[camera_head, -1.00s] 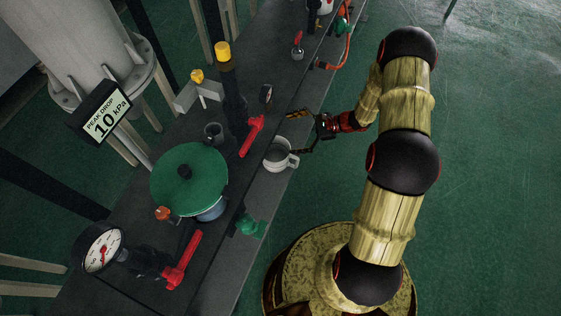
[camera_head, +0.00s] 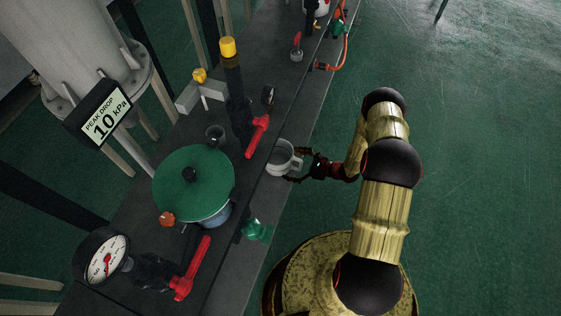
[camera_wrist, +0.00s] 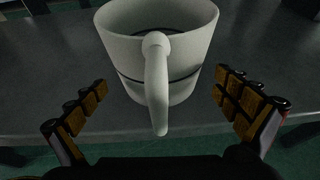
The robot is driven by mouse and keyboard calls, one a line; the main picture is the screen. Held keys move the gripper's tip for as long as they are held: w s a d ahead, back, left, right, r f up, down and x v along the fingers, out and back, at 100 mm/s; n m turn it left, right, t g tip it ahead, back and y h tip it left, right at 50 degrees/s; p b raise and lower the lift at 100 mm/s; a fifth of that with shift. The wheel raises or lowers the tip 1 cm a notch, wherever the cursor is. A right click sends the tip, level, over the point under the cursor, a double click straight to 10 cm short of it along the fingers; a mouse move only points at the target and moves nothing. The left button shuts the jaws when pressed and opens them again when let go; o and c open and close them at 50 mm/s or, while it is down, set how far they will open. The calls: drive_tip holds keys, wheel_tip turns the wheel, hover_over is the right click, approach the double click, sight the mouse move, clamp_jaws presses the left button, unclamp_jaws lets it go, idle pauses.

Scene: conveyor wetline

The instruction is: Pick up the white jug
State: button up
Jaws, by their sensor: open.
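The white jug (camera_head: 281,160) stands upright near the right edge of the dark bench in the head view. In the wrist view the jug (camera_wrist: 184,67) fills the upper middle, with a dark band around its body and its handle (camera_wrist: 157,92) pointing toward me. My gripper (camera_head: 300,164) is at the jug's right side in the head view. In the wrist view my gripper (camera_wrist: 165,107) is open, one finger on each side of the handle, with gaps between the fingers and the jug. The head view partly hides the fingertips.
A green-lidded pot (camera_head: 207,193) and red lever handles (camera_head: 257,135) (camera_head: 193,268) stand left of the jug on the bench (camera_head: 232,262). A green fitting (camera_head: 257,231) sits at the bench edge nearer me. Open green floor (camera_head: 470,150) lies to the right.

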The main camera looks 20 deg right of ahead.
sight(279, 163)
drive_tip(key=b+x, duration=0.1)
drive_tip(key=x, duration=0.2)
drive_tip(key=shift+w+a+f, duration=0.1)
drive_tip(key=shift+a+f, duration=0.15)
drive_tip(key=shift+f, duration=0.05)
drive_tip(key=shift+c, duration=0.9)
drive_tip(key=c, duration=0.8)
drive_tip(key=shift+r, duration=0.1)
drive_tip(key=shift+c, duration=0.2)
